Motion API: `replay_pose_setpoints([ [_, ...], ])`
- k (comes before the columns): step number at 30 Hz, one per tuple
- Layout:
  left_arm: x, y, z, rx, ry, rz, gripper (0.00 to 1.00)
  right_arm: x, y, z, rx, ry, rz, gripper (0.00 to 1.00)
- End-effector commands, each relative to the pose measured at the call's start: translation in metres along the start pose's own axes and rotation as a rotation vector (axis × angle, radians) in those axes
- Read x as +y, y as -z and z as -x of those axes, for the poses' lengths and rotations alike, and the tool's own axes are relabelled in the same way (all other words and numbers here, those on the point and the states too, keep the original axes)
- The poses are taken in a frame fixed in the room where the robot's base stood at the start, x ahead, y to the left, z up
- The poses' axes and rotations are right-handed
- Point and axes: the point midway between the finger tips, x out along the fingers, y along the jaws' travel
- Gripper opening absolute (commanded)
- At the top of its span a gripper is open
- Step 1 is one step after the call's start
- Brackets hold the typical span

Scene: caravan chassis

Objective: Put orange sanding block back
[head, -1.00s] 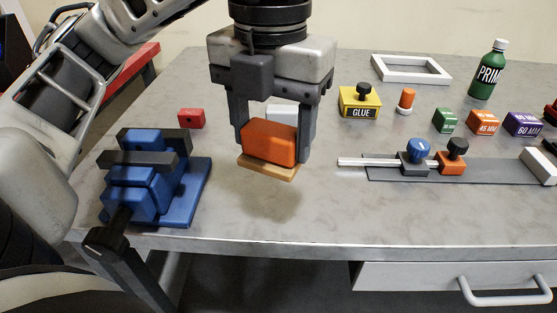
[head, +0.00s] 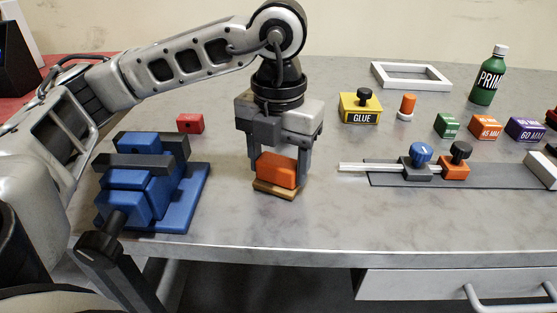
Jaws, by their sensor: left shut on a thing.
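The orange sanding block (head: 277,170) has an orange body on a thin tan base. It is between the fingers of my left gripper (head: 278,175), which points down and is shut on it. The block is low over the front middle of the grey workbench (head: 330,220), slightly tilted in the picture. I cannot tell for sure whether its base touches the bench top. My right gripper is not in view.
A blue vise (head: 145,190) stands left of the block, with a small red block (head: 190,123) behind it. To the right are a yellow glue box (head: 360,108), a clamp rail (head: 385,168), colored blocks (head: 485,126) and a green bottle (head: 488,78). Bench around the block is clear.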

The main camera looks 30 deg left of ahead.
Motion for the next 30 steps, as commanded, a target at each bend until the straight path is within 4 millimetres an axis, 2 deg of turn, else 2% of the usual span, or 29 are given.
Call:
replay_pose_setpoints([
  [7,0.000,0.000,-0.005,-0.001,0.001,0.001,0.38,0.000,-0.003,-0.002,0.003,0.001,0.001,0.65],
  [8,0.000,0.000,-0.004,-0.001,0.001,0.001,0.62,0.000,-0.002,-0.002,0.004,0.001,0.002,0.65],
  [10,0.000,0.000,-0.003,0.000,0.000,0.001,0.81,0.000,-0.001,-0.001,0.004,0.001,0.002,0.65],
  [18,0.000,0.000,-0.003,0.000,0.000,0.001,0.81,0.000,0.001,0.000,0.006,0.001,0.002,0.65],
  [22,0.000,0.000,0.005,-0.001,0.001,0.001,0.81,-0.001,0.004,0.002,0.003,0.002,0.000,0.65],
  [26,-0.001,-0.001,0.026,-0.004,0.003,0.002,0.81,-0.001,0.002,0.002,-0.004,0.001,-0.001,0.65],
  [30,-0.001,-0.001,0.059,-0.005,0.003,0.000,0.81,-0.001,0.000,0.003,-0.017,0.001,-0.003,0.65],
])
